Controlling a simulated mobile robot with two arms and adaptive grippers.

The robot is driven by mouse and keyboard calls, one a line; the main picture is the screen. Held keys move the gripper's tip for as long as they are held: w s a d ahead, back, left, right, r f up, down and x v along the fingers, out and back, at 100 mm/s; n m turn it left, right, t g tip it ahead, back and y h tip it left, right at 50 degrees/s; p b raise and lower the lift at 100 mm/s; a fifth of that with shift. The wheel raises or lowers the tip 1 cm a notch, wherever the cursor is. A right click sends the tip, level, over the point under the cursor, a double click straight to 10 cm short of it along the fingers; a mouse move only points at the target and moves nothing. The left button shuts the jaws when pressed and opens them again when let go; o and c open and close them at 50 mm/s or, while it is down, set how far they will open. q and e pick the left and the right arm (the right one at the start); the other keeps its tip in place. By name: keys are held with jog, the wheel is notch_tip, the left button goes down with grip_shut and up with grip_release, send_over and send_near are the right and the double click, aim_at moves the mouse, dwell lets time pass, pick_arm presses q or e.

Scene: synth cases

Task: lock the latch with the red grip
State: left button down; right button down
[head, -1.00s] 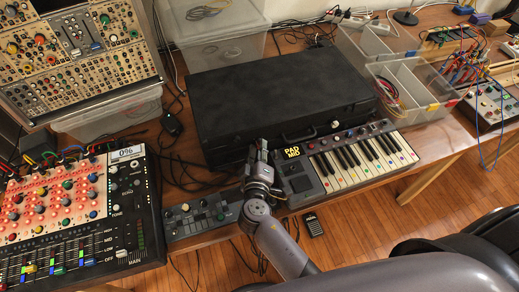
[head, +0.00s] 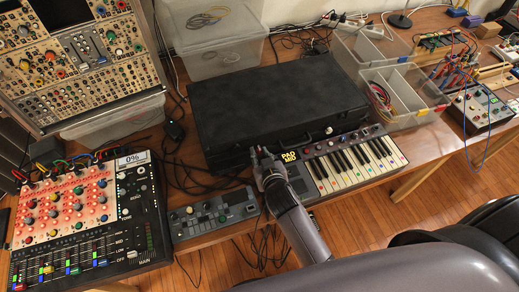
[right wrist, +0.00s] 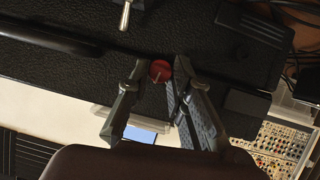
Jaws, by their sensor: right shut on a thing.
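A black case (head: 280,100) lies closed on the wooden table. The right wrist view shows a latch with a round red grip (right wrist: 160,70) on its front. My right gripper (head: 262,152) is at the case's front side, left of its middle. In the right wrist view its two fingers (right wrist: 160,76) stand on either side of the red grip and are shut on it. A second latch with a metal lever (right wrist: 126,14) shows farther along the same side. Whether the red-grip latch is fully turned cannot be told. My left gripper is out of view.
A small keyboard (head: 355,163) stands close in front of the case, right of my arm. A small grey box (head: 213,213) and a large mixer (head: 85,215) stand to the left. Clear bins (head: 408,98) are on the right. Loose cables lie left of the case.

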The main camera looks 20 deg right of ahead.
jog(key=shift+d+r+m+y+p, duration=0.15)
jog(key=shift+r+m+y+p, duration=0.1)
jog(key=shift+m+y+p, duration=0.35)
jog(key=shift+d+f+m+y+p, duration=0.1)
jog(key=shift+f+m+y+p, duration=0.05)
jog(key=shift+m+y+p, duration=0.3)
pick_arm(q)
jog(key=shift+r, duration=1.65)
pick_arm(e)
jog(key=shift+d+f+m+y, duration=0.1)
jog(key=shift+f+m+y, duration=0.05)
jog(key=shift+m+y, duration=0.85)
jog(key=shift+m, duration=0.25)
jog(key=c, duration=1.4)
grip_release()
jog(key=shift+c, duration=0.2)
jog(key=shift+s, duration=0.1)
jog(key=v, duration=1.1)
jog(key=shift+s, duration=0.4)
